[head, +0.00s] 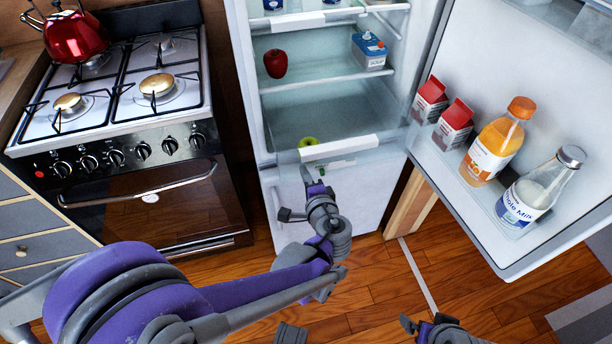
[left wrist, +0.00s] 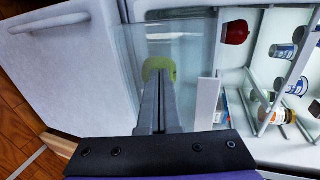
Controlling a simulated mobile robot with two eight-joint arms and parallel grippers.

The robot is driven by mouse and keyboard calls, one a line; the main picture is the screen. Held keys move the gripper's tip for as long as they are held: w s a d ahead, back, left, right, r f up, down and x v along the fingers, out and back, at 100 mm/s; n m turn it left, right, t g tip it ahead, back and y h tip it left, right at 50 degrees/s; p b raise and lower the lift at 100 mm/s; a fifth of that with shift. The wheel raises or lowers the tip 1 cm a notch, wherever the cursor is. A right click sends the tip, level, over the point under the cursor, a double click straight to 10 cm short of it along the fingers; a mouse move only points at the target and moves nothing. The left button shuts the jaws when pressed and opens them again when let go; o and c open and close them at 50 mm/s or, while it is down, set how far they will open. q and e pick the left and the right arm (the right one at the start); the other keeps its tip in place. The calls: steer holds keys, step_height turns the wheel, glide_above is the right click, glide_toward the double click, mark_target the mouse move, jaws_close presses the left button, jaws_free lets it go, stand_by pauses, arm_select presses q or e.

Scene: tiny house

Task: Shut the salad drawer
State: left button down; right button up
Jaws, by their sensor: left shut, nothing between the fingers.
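The salad drawer (head: 360,160) is a clear bin low in the open fridge, with a white strip along its front top edge. It stands out past the shelf line, above the white lower door. A green apple (head: 308,142) shows in the drawer. My left gripper (head: 305,172) is shut and empty, in front of the drawer's left part. In the left wrist view the shut fingers (left wrist: 160,90) point at the clear drawer wall (left wrist: 128,50) and overlap the green apple (left wrist: 158,66); contact cannot be told. My right arm's end (head: 440,328) shows at the bottom edge; its fingers are unclear.
The fridge door (head: 540,240) stands open at right, holding cartons and bottles. A red apple (head: 275,63) and a blue-white carton (head: 369,50) sit on the shelf above. A stove (head: 120,100) with a red kettle (head: 73,38) stands left. Wooden floor (head: 370,290) is clear in front.

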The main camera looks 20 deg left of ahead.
arm_select(q)
steer(key=shift+w, duration=0.1)
steer(key=w+a, duration=0.2)
steer(key=w, duration=0.1)
steer(key=w+a, duration=0.3)
steer(key=w, duration=0.1)
steer(key=w+a, duration=0.2)
steer(key=w, duration=0.2)
steer(key=shift+w+a, duration=0.1)
steer(key=shift+a, duration=0.2)
